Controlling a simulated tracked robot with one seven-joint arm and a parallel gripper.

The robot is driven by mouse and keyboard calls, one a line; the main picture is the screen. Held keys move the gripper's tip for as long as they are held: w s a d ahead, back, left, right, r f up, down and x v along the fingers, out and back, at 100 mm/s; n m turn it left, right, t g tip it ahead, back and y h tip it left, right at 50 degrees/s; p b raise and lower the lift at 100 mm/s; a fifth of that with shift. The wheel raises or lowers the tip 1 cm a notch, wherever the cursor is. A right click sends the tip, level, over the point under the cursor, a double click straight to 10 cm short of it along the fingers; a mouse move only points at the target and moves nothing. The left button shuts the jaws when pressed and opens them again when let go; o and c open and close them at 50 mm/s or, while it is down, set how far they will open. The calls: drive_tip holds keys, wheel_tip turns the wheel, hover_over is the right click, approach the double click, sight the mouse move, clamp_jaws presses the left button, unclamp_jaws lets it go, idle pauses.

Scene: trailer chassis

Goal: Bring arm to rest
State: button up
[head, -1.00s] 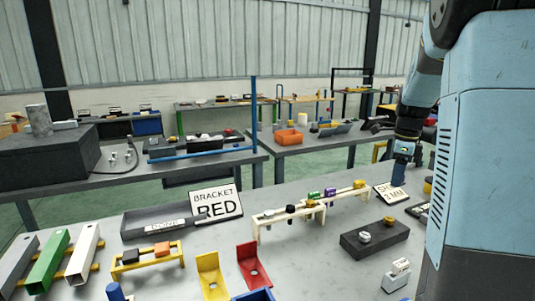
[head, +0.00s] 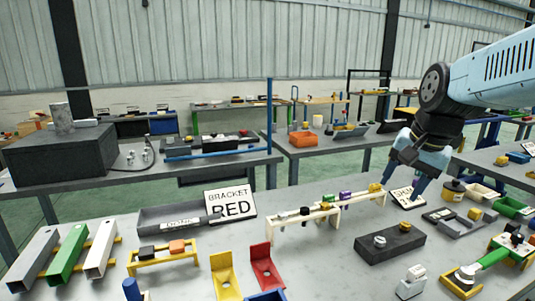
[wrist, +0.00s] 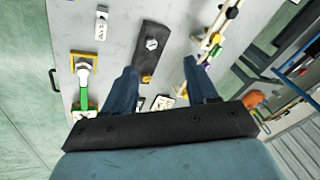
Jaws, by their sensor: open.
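My gripper (head: 403,182) hangs above the right part of the near table, over the white sign (head: 407,197), which it partly covers. Its two blue fingers are apart with nothing between them. In the wrist view my gripper (wrist: 166,82) also shows open and empty, with a dark block (wrist: 150,48) on the table beyond the fingers. My blue arm reaches in from the right edge of the head view.
The near table holds a white rack (head: 300,220), a dark block with knobs (head: 390,242), a red bracket (head: 265,265), a yellow bracket (head: 224,275), a "BRACKET RED" sign (head: 230,203) and a green-handled tool (head: 492,258). Bare tabletop shows around the block.

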drive_tip(key=s+a+n+t, duration=0.1)
drive_tip(key=s+a+n, duration=0.3)
drive_tip(key=s+n, duration=0.3)
drive_tip(key=shift+s+a+f+n+t+h, duration=0.3)
drive_tip(key=shift+s+f+n+h, duration=0.1)
drive_tip(key=shift+s, duration=0.25)
idle(1.1)
